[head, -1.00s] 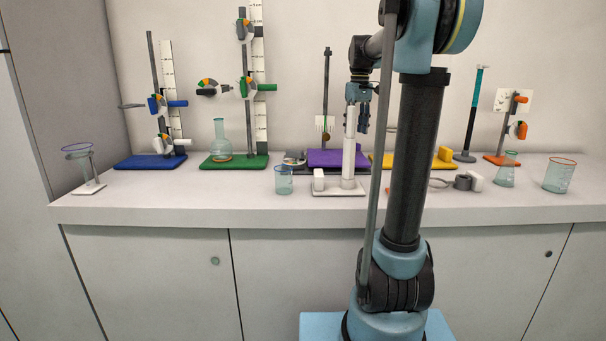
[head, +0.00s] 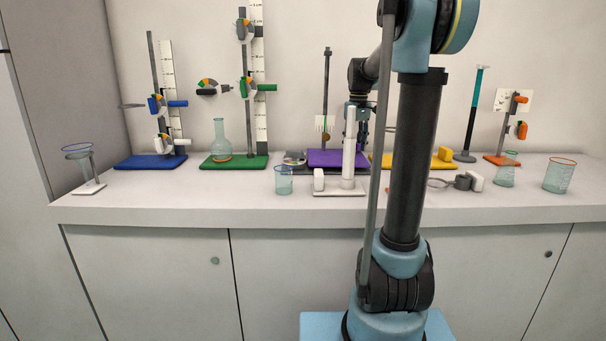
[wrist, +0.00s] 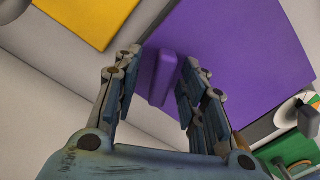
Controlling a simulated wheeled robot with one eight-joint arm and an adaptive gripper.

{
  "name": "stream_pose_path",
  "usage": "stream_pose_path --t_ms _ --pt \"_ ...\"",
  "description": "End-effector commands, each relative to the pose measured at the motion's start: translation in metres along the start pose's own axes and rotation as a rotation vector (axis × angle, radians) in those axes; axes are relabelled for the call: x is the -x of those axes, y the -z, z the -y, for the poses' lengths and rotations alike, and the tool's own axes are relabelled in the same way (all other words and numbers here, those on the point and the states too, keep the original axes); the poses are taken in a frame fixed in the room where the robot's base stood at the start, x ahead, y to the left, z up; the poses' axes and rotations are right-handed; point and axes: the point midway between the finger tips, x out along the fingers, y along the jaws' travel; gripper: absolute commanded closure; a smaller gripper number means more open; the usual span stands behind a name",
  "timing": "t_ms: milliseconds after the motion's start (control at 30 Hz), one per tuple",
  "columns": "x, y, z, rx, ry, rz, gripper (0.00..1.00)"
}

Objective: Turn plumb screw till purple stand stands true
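The purple stand has a flat purple base (head: 325,157), a dark upright rod (head: 327,85) and a small hanging plumb (head: 325,137) against a white card. In the wrist view its base (wrist: 235,55) fills the middle and right. A raised purple block (wrist: 163,78), perhaps the screw's handle, lies between the fingers of my gripper (wrist: 160,62). The fingers are spread to either side of it, and I see no contact. In the head view my gripper (head: 362,132) is above the base, partly hidden by a white column. I cannot tell the stand's tilt exactly.
The white column (head: 349,145) stands in front of the purple base. A yellow base (head: 385,160) is on its right and a green stand (head: 233,163) on its left. A glass beaker (head: 284,182) stands near the bench front.

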Motion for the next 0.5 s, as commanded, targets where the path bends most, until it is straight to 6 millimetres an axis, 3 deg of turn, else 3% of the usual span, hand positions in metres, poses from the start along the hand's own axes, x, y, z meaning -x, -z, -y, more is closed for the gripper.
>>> stream_pose_path --t_ms 33,167,500 --pt "0.0001 0.0 0.0 0.0 0.0 0.0 0.71" --pt "0.0001 0.0 0.0 0.0 0.0 0.0 1.0" --pt "0.0003 0.0007 0.0002 -0.084 -0.001 0.0 1.0"
